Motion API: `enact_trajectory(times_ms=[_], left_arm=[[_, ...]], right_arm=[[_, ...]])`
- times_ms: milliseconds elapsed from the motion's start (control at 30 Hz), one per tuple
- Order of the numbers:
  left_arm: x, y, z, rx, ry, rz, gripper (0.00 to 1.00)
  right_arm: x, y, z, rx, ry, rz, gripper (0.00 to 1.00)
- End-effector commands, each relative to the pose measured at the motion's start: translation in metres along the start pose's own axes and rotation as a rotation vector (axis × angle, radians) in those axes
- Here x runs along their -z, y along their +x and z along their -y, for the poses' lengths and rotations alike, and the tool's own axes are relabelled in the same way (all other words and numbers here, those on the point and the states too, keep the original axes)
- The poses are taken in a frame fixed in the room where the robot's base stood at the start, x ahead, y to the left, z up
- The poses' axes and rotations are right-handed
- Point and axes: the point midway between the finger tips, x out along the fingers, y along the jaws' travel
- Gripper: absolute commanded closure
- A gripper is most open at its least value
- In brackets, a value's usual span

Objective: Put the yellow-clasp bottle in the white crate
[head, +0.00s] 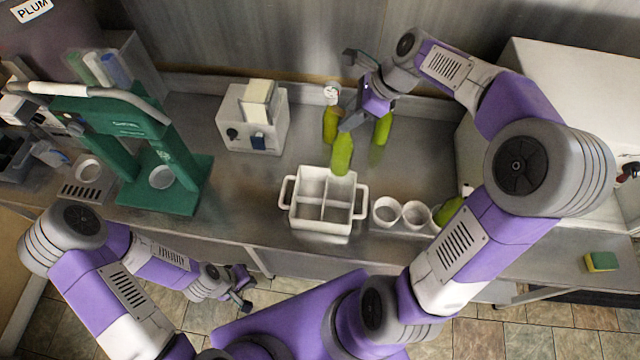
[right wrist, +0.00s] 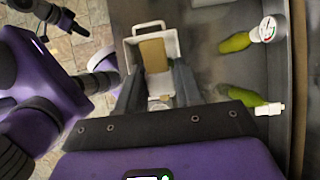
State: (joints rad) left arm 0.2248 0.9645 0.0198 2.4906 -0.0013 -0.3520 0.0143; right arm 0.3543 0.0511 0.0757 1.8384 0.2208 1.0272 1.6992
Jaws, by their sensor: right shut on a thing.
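The white crate (head: 326,233), divided into compartments, stands near the table's front edge and looks empty in the head view. My right gripper (head: 350,122) is shut on a green bottle (head: 342,155), whose lower end is at the crate's back rim in the head view. The gripper covers its top, so its clasp colour is not clear there. In the right wrist view a tan shape (right wrist: 152,55) shows between the fingers, in front of the crate (right wrist: 140,28); I cannot tell which part it is. My left gripper (head: 243,293) is open and empty before the table.
Green bottles stand close by: one with a gauge (head: 330,128), one at right (head: 382,130). Another (head: 450,211) is partly hidden by my right arm. White cups (head: 385,211) stand right of the crate. A green press (head: 160,170) and a grey box (head: 250,118) are left.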

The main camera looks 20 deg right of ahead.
Motion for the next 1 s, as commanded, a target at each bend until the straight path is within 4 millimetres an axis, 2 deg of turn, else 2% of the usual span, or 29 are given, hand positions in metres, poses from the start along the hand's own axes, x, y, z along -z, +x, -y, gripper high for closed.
enact_trajectory(times_ms=[200, 467, 700, 1000], left_arm=[[0.0, 0.003, 0.001, 0.0, 0.0, 0.0, 1.0], [0.0, 0.005, 0.002, 0.0, 0.0, 0.0, 1.0], [0.0, 0.007, 0.003, 0.0, 0.0, 0.0, 1.0], [0.0, 0.008, 0.003, 0.0, 0.0, 0.0, 1.0]], right_arm=[[0.018, 0.029, -0.001, -0.004, 0.003, 0.002, 1.0], [0.031, 0.051, -0.001, -0.003, 0.002, 0.001, 1.0], [0.051, 0.082, -0.001, -0.007, 0.004, -0.003, 1.0], [0.053, 0.085, -0.001, -0.004, 0.002, -0.002, 1.0]])
